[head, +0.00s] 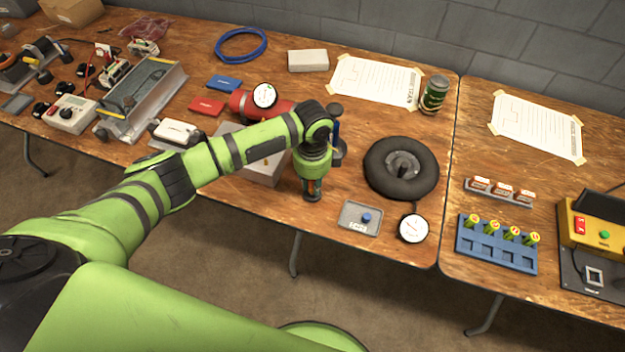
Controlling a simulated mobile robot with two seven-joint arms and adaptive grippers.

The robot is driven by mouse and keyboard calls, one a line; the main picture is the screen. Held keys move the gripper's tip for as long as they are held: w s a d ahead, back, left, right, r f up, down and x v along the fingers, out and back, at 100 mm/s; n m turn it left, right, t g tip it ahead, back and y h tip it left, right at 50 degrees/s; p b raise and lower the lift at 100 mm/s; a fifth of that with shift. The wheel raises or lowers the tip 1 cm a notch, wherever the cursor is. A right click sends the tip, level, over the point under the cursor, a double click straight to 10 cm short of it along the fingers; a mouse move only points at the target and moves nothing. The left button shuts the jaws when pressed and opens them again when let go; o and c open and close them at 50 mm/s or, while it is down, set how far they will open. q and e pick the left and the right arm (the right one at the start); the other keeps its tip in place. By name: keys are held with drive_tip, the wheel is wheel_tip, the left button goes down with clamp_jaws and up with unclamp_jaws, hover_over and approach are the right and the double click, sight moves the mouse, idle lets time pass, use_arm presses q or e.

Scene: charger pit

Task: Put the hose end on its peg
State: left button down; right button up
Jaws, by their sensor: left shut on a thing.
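My left gripper (312,194) points straight down near the front edge of the left table, to the left of the black tyre. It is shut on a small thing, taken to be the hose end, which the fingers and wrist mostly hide. I cannot make out the hose itself or the peg. A dark upright piece with a blue part (336,129) stands just behind and to the right of my wrist. A pale grey box (262,173) is partly hidden behind my forearm. My right gripper is not in view.
A black tyre (378,179) lies to the right, with a round gauge (413,228) and a grey tray (345,221) in front of it. A red cylinder (240,103) with a gauge is behind my forearm. Bare wood lies between tray and gripper.

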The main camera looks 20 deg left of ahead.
use_arm(q)
drive_tip(key=shift+f+b, duration=0.35)
drive_tip(key=shift+f, duration=0.3)
drive_tip(key=c, duration=1.1)
unclamp_jaws()
drive_tip(key=shift+o, duration=0.2)
wheel_tip(320, 180, up, 12)
drive_tip(key=shift+r, duration=0.1)
